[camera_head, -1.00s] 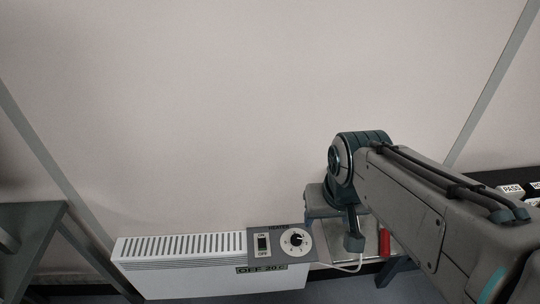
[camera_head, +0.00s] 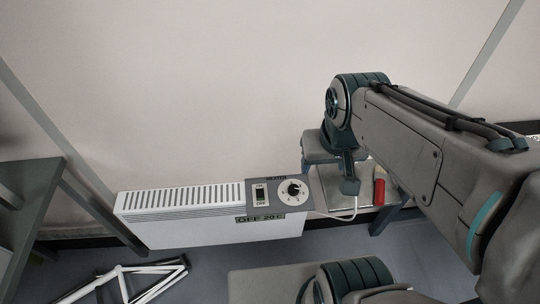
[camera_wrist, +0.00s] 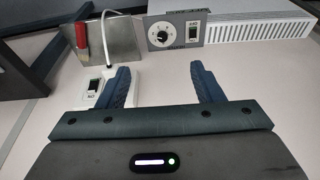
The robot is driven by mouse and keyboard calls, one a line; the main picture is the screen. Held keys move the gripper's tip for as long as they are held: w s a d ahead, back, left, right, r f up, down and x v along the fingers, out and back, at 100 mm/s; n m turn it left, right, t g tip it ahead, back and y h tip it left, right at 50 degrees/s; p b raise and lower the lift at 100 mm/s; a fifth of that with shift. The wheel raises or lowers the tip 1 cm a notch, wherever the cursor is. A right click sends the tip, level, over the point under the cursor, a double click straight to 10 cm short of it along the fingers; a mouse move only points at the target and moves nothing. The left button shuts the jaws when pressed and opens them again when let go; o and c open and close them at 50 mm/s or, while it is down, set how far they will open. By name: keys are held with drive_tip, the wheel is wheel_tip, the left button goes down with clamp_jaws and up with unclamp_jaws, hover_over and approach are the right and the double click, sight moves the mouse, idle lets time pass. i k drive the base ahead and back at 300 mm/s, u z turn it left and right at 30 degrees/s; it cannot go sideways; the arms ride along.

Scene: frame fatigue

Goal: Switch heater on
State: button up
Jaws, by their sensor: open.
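The white heater (camera_head: 170,228) stands low against the wall in the head view. Its grey control panel (camera_head: 273,207) carries a rocker switch (camera_head: 260,194), a round dial (camera_head: 293,190) and a display reading "OFF 20 C". The wrist view shows the heater (camera_wrist: 260,22) upside down at the top right, with the dial (camera_wrist: 161,33) and the rocker switch (camera_wrist: 194,31). My gripper (camera_wrist: 158,70) is open and empty, apart from the panel. Its left finger partly covers a white wall outlet (camera_wrist: 88,104) with a small dark switch (camera_wrist: 93,87).
A white cord (camera_wrist: 105,42) runs to the wall outlet. A metal plate with a red-handled object (camera_head: 379,190) lies on a small table right of the heater. A grey table (camera_head: 38,190) stands at left. A white tubular frame (camera_head: 130,278) lies on the floor.

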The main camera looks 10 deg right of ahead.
sight(260, 196)
drive_tip(key=k, duration=1.3)
drive_tip(key=u, duration=0.7)
drive_tip(key=i, duration=1.2)
drive_tip(key=z, duration=0.75)
drive_tip(key=i, duration=0.45)
drive_tip(key=z, duration=0.5)
